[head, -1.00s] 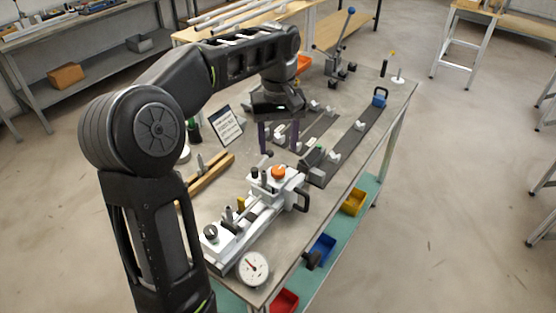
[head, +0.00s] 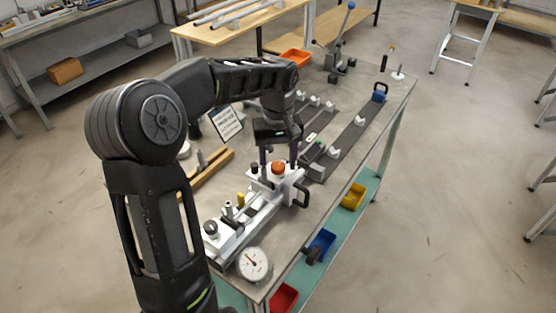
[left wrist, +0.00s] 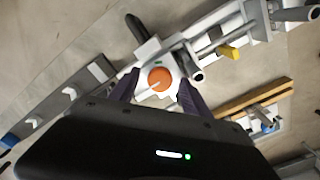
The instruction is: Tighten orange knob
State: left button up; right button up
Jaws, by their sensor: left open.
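The orange knob (head: 278,167) sits on top of the white and grey jig fixture (head: 262,205) on the workbench. In the left wrist view the round knob (left wrist: 160,78) carries a pale line and lies between the fingertips. My left gripper (head: 278,164) points down over the fixture with its fingers apart, one on each side of the knob. In the left wrist view the left gripper (left wrist: 158,88) shows gaps between both fingers and the knob. My right gripper is not in either view.
A black handle (head: 302,195) stands at the fixture's right side. A dial gauge (head: 253,264) is at the bench's front edge. Wooden bars (head: 208,172) lie left of the fixture, and a dark rail (head: 352,132) with grey blocks runs behind it.

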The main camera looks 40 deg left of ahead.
pick_arm(q)
grip_shut()
dwell(0.5)
jog(key=shift+m, duration=0.5)
jog(key=m, duration=0.9)
jog(key=shift+r+m+p, duration=0.1)
jog(key=shift+m+p, duration=0.2)
jog(key=shift+m, duration=0.1)
jog(key=m, duration=0.5)
jog(key=shift+m, duration=0.3)
jog(key=m+p, duration=0.1)
jog(key=m, duration=0.4)
jog(key=shift+m, duration=0.4)
